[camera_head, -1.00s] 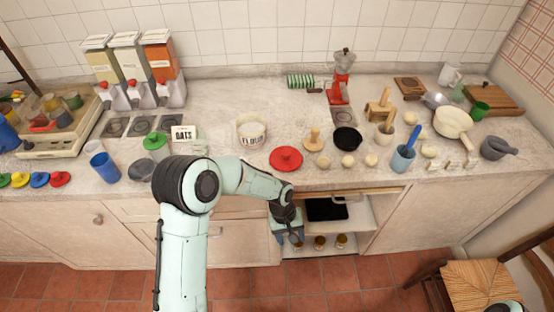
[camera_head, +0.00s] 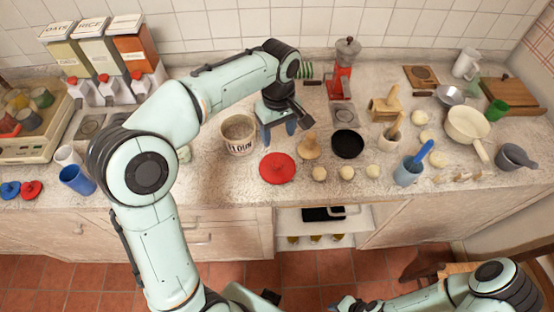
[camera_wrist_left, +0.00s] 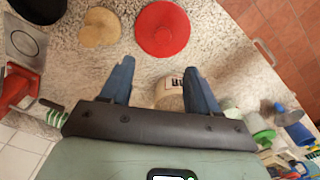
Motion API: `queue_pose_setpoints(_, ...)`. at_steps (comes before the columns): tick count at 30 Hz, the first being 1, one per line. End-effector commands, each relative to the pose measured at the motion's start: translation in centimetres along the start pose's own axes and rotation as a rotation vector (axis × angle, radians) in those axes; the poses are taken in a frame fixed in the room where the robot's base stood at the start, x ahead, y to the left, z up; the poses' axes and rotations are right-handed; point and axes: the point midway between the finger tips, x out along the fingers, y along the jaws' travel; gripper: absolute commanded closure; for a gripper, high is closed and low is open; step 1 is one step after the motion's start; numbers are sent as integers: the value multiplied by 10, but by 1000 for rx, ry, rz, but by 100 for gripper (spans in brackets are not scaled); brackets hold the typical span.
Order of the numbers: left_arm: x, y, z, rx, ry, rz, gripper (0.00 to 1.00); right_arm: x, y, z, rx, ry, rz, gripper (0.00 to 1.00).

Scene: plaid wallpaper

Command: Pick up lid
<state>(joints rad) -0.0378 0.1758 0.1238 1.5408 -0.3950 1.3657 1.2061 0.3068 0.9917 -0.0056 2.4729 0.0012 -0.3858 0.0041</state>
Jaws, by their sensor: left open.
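A round red lid with a small knob (camera_head: 277,168) lies flat on the counter near its front edge. It also shows at the top of the left wrist view (camera_wrist_left: 162,28). My left gripper (camera_head: 279,136) is open and empty above the counter, behind the red lid. Its two blue fingers (camera_wrist_left: 160,68) are spread apart and do not touch the lid. An uncovered cream tub with "FLOUR" lettering (camera_head: 239,138) stands to the left of the gripper. My right arm is at the lower right; its gripper cannot be made out clearly.
A wooden knobbed piece (camera_head: 308,147) and a black round dish (camera_head: 347,144) lie right of the lid. Pale dough balls (camera_head: 347,173) line the front edge. A red grinder (camera_head: 341,75) stands behind. Small blue (camera_head: 10,190) and red lids (camera_head: 31,189) lie far left.

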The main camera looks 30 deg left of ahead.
Motion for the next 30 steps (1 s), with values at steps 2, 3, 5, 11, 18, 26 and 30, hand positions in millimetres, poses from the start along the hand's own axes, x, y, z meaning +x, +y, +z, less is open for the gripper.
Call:
queue_pose_setpoints(2,22,-2,1,0,-4,-8,39,7,4,4,3,-6,2,67)
queue_pose_setpoints(3,30,-2,1,0,-4,-7,39,8,5,5,4,-7,3,67)
queue_pose_setpoints(5,42,-2,1,2,-4,-7,39,10,6,6,4,-9,3,67)
queue_pose_setpoints(11,66,-1,0,1,-3,-3,39,13,8,7,5,-11,4,67)
queue_pose_setpoints(18,88,-3,2,1,-4,-5,39,15,8,8,4,-11,4,67)
queue_pose_setpoints(26,119,-3,2,2,-3,-2,39,16,9,8,5,-12,4,67)
queue_pose_setpoints(30,121,-3,2,2,-2,-1,39,16,9,8,5,-12,4,67)
